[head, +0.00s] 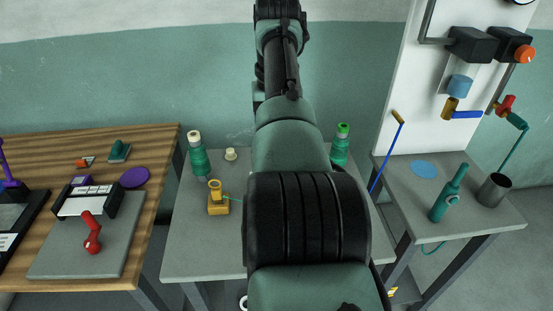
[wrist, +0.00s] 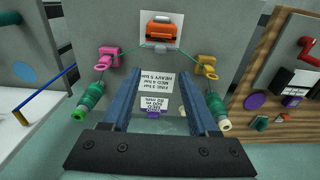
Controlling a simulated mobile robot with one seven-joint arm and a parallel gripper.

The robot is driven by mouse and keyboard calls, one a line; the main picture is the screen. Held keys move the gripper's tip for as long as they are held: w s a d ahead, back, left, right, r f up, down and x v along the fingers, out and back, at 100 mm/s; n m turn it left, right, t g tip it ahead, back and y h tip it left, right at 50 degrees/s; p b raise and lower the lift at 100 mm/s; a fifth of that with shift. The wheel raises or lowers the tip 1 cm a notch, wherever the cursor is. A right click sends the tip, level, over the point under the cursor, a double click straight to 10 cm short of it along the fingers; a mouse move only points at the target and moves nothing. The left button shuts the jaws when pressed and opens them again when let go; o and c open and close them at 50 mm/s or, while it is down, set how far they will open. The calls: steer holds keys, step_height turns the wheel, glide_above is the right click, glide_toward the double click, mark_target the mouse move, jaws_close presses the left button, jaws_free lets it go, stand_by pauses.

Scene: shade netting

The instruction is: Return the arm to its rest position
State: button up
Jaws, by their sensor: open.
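My arm (head: 290,135) rises up the middle of the head view, stretched away from my body. Its far black end reaches the top edge, and the gripper's fingers do not show there. In the wrist view my gripper (wrist: 161,75) has two blue fingers set wide apart. Nothing is held between them. White printed labels (wrist: 157,85) show beyond the gap, upside down, on the table area below.
A wooden bench (head: 140,140) stands left. A side table (head: 500,220) and white panel (head: 415,85) stand right.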

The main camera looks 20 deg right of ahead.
steer(key=shift+r, duration=0.65)
steer(key=w+a+r+t+h+p, duration=0.2)
steer(key=w+r+t, duration=0.5)
steer(key=w, duration=0.2)
steer(key=a+r+n+t+p, duration=0.1)
steer(key=a+r+t, duration=0.25)
steer(key=r, duration=0.25)
steer(key=a+r+t, duration=0.2)
steer(key=r+t, duration=0.2)
steer(key=r, duration=0.2)
steer(key=s+a+r+n+t+p, duration=0.1)
steer(key=s+a+r+t, duration=0.25)
steer(key=s+r, duration=0.35)
steer(key=s+a+r+t+p, duration=0.1)
steer(key=s+a+r+t, duration=0.3)
steer(key=r, duration=0.4)
steer(key=s+a+r+t+y, duration=0.1)
steer(key=s+r, duration=0.3)
steer(key=s, duration=0.4)
steer(key=s+a+r+n+t+y, duration=0.1)
steer(key=s+r+t, duration=0.3)
steer(key=s, duration=0.5)
steer(key=shift+s+a+p, duration=0.25)
steer(key=shift+a+p, duration=0.1)
steer(key=shift+a, duration=0.3)
